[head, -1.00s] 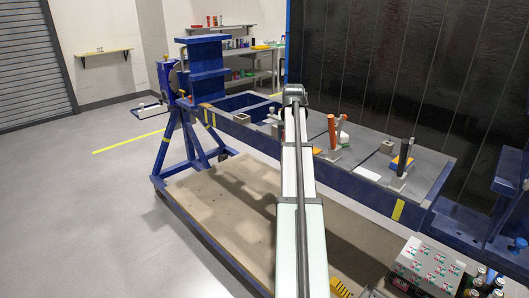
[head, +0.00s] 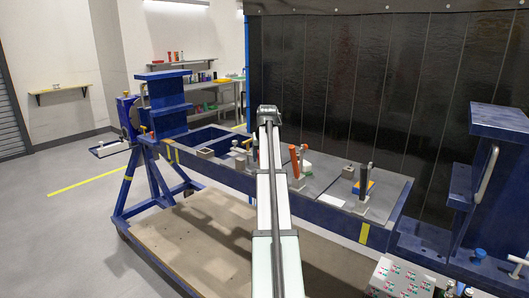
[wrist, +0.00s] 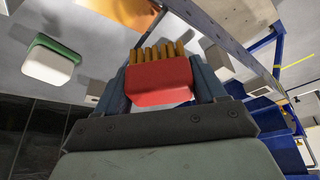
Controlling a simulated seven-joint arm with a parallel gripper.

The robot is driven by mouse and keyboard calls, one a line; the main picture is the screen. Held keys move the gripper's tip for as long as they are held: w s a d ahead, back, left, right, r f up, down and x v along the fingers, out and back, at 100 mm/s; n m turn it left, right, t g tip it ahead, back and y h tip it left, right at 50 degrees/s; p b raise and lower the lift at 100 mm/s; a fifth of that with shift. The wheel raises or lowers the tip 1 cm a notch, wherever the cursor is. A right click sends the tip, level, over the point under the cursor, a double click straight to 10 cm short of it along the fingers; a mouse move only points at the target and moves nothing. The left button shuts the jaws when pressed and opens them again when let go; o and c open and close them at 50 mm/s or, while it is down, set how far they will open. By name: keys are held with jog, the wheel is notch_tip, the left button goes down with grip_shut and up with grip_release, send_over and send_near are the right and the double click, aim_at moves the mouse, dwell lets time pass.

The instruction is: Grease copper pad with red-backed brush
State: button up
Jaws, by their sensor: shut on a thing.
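My gripper (wrist: 160,88) is shut on the red-backed brush (wrist: 160,82). In the wrist view the red block sits between both fingers, with its tan bristles pointing away from my wrist. In the head view my arm reaches out over the blue jig frame (head: 325,213) and hides the gripper's fingers and the brush. A white block with a green layer (wrist: 50,62) lies apart from the gripper at the left of the wrist view.
On the jig's grey top stand an orange-handled clamp (head: 294,162), a black-handled clamp (head: 365,182) and a small grey block (head: 347,172). Blue uprights rise at the left (head: 163,102) and right (head: 490,165). A control box (head: 402,279) stands at the lower right.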

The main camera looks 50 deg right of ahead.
notch_tip(320, 180, down, 5)
jog(key=shift+f, duration=0.1)
jog(key=shift+s+f, duration=0.2)
jog(key=shift+s, duration=1.75)
jog(key=shift+w, duration=2)
jog(key=shift+r, duration=4.1)
jog(key=shift+a, duration=0.1)
